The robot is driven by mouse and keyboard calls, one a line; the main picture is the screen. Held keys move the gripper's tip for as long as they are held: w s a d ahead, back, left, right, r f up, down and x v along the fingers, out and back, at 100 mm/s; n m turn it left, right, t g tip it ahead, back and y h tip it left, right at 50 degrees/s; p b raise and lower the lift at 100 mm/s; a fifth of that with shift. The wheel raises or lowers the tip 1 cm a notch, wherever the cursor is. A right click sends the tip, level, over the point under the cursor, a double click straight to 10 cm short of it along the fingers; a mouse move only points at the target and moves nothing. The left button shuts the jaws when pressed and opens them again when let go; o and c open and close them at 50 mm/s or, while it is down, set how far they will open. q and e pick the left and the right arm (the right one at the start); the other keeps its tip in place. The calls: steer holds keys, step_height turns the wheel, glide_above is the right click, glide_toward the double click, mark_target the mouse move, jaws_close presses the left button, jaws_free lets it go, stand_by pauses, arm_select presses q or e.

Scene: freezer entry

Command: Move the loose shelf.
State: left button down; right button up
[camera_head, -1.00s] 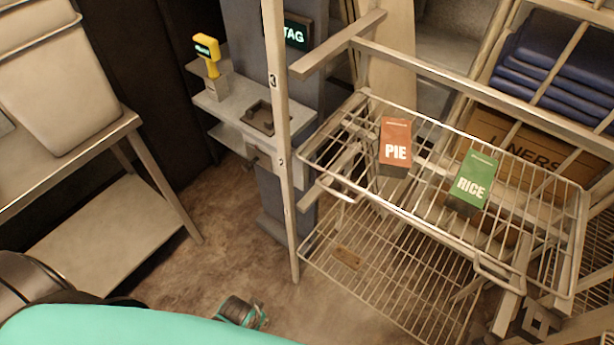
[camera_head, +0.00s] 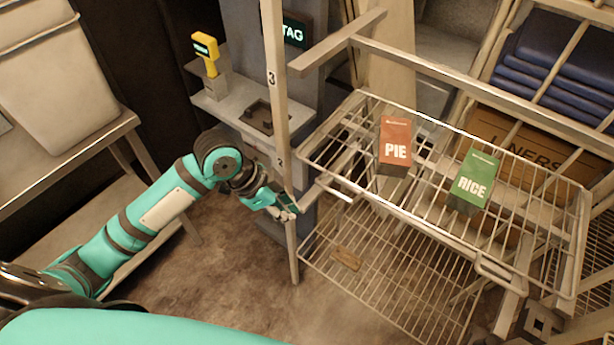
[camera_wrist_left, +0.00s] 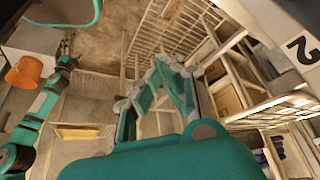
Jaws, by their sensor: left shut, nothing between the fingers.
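A wire shelf (camera_head: 540,262) sits in the rack and carries a red PIE box (camera_head: 396,146) and a green RICE box (camera_head: 472,180). It looks tilted, and has a handle-like loop on its front edge. A second wire shelf (camera_head: 395,290) lies below it with a brown tag (camera_head: 345,258) on it. I cannot tell which one is loose. My left gripper (camera_head: 287,208) is shut and empty, by the rack's front post, left of the upper shelf. It also shows in the left wrist view (camera_wrist_left: 158,85). My other arm's gripper (camera_wrist_left: 67,42) is small there; its jaws are unclear.
The numbered rack post (camera_head: 277,100) stands close to my left gripper. A grey ledge (camera_head: 225,100) with a yellow scanner (camera_head: 207,55) is behind it. A steel table (camera_head: 100,150) stands left. A LINERS box (camera_head: 525,140) and blue folded stack (camera_head: 555,60) are at right. Floor is open between.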

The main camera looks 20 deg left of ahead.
arm_select(q)
steer(key=w+a+r+m+g+h, duration=0.1)
steer(key=w+a+r, duration=0.2)
steer(key=r, duration=0.3)
steer(key=w+a+r+m, duration=0.2)
steer(key=a+r, duration=0.2)
steer(key=r, duration=0.1)
steer(key=w+d+f+p, duration=0.2)
steer(key=d+f+p, duration=0.1)
steer(key=d+f, duration=0.5)
steer(key=shift+w+d, duration=0.15)
steer(key=shift+d, duration=0.5)
steer(key=shift+r, duration=0.1)
steer(key=shift+w+d+p, duration=0.25)
steer(key=shift+d+p, duration=0.35)
steer(key=shift+d, duration=0.4)
